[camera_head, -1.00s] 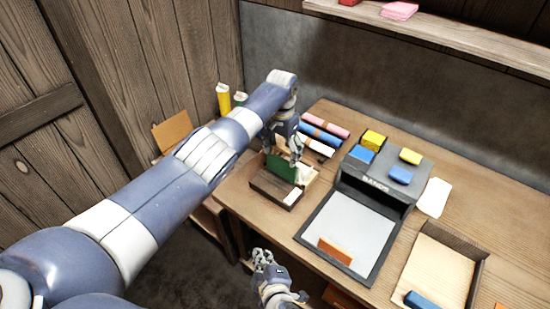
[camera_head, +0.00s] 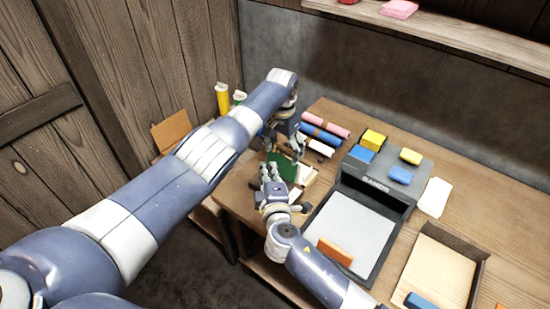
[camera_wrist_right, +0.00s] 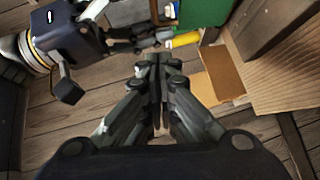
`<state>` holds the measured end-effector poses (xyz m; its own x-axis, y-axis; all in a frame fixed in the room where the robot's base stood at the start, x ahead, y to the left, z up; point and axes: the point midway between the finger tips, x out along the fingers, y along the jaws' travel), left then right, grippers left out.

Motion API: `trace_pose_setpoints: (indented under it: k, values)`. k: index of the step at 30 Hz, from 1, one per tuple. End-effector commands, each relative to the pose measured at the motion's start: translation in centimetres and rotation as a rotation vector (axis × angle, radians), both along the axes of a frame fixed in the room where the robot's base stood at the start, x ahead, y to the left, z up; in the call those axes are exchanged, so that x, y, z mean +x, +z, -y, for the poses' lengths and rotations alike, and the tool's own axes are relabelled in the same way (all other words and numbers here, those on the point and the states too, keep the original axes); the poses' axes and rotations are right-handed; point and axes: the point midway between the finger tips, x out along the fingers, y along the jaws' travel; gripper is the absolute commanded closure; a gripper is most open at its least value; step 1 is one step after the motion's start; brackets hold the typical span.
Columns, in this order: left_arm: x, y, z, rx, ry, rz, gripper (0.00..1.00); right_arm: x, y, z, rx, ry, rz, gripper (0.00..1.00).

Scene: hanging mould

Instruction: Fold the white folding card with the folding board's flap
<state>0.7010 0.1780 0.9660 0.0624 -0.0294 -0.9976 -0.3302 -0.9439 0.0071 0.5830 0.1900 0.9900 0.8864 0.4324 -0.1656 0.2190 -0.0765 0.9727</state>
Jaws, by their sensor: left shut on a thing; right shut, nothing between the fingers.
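The folding board, a brown wooden base with a raised green flap (camera_head: 284,164), is at the near left of the table in the head view. My left gripper (camera_head: 297,157) is shut at the flap's upper edge and appears to hold it. A pale piece (camera_head: 306,174) shows beside the flap; I cannot tell whether it is the white card. My right gripper (camera_head: 271,168) is shut and empty, in front of the flap, and hides most of the base. In the right wrist view, its closed fingers (camera_wrist_right: 158,62) point towards the green panel (camera_wrist_right: 211,8).
A black press-like device with a grey plate (camera_head: 350,232) stands to the right, with an orange block (camera_head: 335,251) on it. Rolled tubes (camera_head: 324,131) lie behind the board. A wooden tray (camera_head: 437,268) is at the far right. A wooden wall closes off the left.

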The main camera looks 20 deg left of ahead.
Motion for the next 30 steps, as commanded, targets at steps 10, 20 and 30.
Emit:
trace_pose_setpoints:
  k: [10,20,30]
  values:
    - [0.4,0.3,0.7,-0.006,-0.026,0.018,0.70,4.3,-0.9,-0.7,-0.003,-0.002,0.001,1.00]
    - [0.3,0.2,0.6,-0.003,-0.026,0.016,0.70,6.3,-1.4,0.0,0.000,0.001,-0.001,1.00]
    - [0.3,0.1,0.5,-0.001,-0.026,0.014,0.70,6.4,-1.4,0.1,0.001,0.000,-0.004,1.00]
